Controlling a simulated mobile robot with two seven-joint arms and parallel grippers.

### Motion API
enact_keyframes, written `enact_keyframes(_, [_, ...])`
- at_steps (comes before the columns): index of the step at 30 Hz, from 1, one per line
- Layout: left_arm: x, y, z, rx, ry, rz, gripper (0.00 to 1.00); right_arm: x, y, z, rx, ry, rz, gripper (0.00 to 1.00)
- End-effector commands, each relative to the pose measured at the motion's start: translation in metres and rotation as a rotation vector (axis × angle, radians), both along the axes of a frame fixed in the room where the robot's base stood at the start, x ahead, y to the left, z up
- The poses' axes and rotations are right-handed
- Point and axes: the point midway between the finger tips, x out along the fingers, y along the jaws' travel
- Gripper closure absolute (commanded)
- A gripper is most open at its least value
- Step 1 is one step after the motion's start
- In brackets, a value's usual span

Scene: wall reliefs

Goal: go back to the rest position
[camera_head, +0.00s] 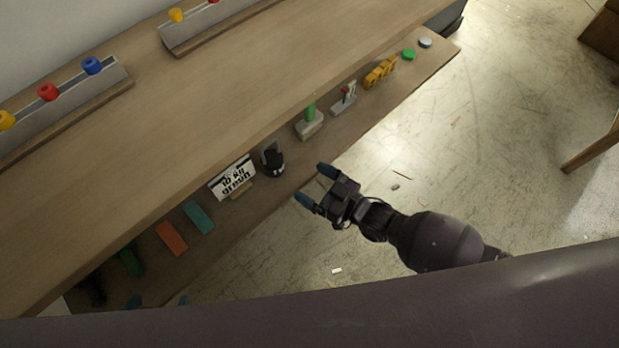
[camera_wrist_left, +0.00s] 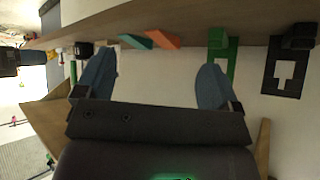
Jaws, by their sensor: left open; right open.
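My right gripper (camera_head: 315,186) reaches in from the right in the head view. Its two blue-tipped fingers are apart with nothing between them, beside the front edge of the lower shelf. My left gripper (camera_head: 158,300) shows only as two blue fingertips at the bottom left, the rest hidden behind a dark part of my body. In the left wrist view the fingers of the left gripper (camera_wrist_left: 154,84) are wide apart and empty. They are near the shelf with a teal block (camera_wrist_left: 134,42), an orange block (camera_wrist_left: 162,39) and a green piece (camera_wrist_left: 222,52).
The lower shelf (camera_head: 225,237) holds a sign (camera_head: 233,178), a teal block (camera_head: 199,217), an orange block (camera_head: 172,238) and a yellow piece (camera_head: 380,72). The wooden upper surface (camera_head: 200,110) overhangs it. The floor (camera_head: 480,150) on the right is mostly clear; a wooden leg (camera_head: 592,150) stands there.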

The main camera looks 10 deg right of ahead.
Motion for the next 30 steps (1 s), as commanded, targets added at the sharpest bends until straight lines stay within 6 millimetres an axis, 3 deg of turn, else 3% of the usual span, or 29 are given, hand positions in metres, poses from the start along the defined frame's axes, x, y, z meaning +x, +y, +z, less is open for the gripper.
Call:
enact_keyframes(16, [0.002, 0.0, 0.005, -0.001, -0.012, 0.0, 0.12, -0.003, 0.0, 0.004, 0.0, 0.004, -0.008, 0.17])
enact_keyframes(23, [0.015, 0.0, 0.033, -0.003, -0.071, 0.003, 0.12, -0.026, -0.008, 0.035, -0.015, 0.044, -0.096, 0.17])
enact_keyframes(30, [0.012, 0.001, 0.05, -0.006, -0.086, 0.013, 0.12, -0.061, -0.041, 0.067, -0.069, 0.132, -0.255, 0.17])
